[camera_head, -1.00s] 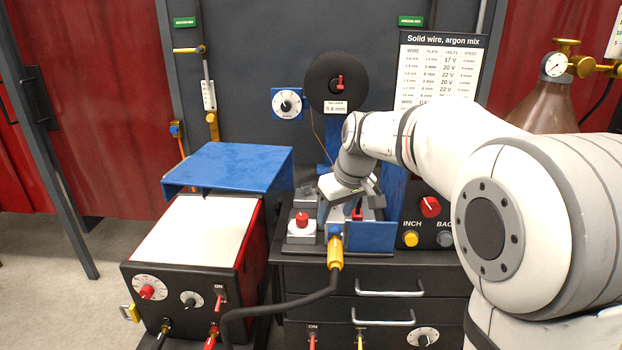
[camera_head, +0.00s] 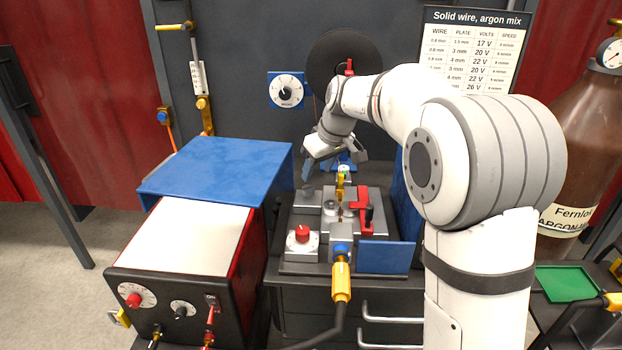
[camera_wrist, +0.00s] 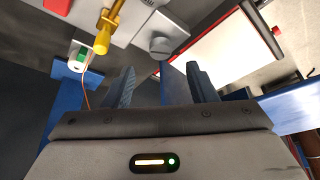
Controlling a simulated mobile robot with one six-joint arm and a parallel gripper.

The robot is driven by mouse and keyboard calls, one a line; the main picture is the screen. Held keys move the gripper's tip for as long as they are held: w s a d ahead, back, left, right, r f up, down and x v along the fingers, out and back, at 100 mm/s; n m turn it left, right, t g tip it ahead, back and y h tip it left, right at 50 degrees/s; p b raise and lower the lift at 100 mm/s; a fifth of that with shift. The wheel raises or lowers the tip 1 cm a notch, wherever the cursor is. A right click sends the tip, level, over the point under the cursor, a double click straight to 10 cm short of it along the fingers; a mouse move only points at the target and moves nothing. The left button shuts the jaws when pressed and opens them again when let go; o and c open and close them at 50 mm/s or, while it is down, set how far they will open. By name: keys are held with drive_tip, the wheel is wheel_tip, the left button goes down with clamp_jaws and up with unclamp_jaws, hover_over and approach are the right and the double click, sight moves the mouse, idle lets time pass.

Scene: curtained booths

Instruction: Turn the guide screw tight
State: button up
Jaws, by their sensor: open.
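My gripper (camera_head: 325,165) is over the back of the wire feed unit (camera_head: 290,268) on the dark cabinet. In the wrist view my gripper (camera_wrist: 160,85) has its two blue-grey fingers apart with nothing between them. A short grey round knob (camera_wrist: 160,47) lies ahead of the fingertips, apart from them; it may be the guide screw, but I cannot tell for sure. A yellow brass guide piece (camera_wrist: 104,32) is left of it, and also shows in the head view (camera_head: 340,186). A red lever (camera_head: 363,205) stands to its right there.
A red knob (camera_head: 303,234) and a yellow cable connector (camera_head: 341,280) are at the unit's front. A thin orange wire (camera_wrist: 85,95) runs near my left finger. The blue lid (camera_head: 222,170) of the machine is at left; the black spool (camera_head: 335,65) is behind.

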sight(309, 189)
drive_tip(key=x, duration=0.7)
drive_tip(key=shift+c, duration=0.3)
drive_tip(key=shift+a, duration=0.1)
drive_tip(key=c, duration=0.9)
